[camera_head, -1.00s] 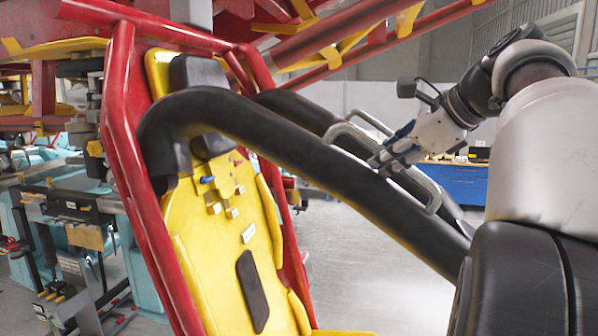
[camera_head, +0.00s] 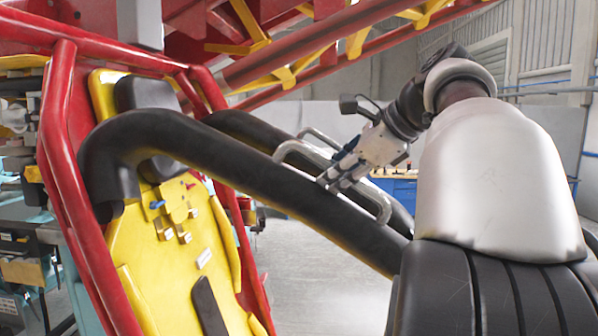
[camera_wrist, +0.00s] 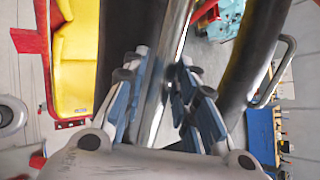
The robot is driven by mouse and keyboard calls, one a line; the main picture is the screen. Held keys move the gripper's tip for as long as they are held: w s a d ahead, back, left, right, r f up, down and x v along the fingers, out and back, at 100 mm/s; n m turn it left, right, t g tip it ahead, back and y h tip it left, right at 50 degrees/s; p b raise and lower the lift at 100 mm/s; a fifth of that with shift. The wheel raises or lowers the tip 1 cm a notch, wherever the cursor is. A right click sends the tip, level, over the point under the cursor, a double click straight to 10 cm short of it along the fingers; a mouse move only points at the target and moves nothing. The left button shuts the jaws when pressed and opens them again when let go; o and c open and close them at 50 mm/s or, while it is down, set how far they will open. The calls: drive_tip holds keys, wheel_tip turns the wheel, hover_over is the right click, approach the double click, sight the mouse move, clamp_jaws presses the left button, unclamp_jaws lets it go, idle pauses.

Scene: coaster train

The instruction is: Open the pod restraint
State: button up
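The pod restraint (camera_head: 240,165) is a thick black padded bar slanting from the headrest down to the right across the yellow seat (camera_head: 168,240). A second black bar (camera_head: 250,130) runs behind it. Grey metal handles are fixed to the restraint; the near one (camera_head: 375,205) is under my gripper (camera_head: 328,183). In the wrist view the metal handle bar (camera_wrist: 158,95) runs between the blue finger pads of my gripper (camera_wrist: 160,88). The fingers look closed around it, though exact contact on the right side is hard to see.
A red tubular frame (camera_head: 68,190) surrounds the seat, with red and yellow track beams (camera_head: 300,55) overhead. A blue cabinet (camera_head: 400,190) stands behind. Grey floor (camera_head: 320,270) shows clear beyond the restraint.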

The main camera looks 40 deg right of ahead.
drive_tip(key=v, duration=1.2)
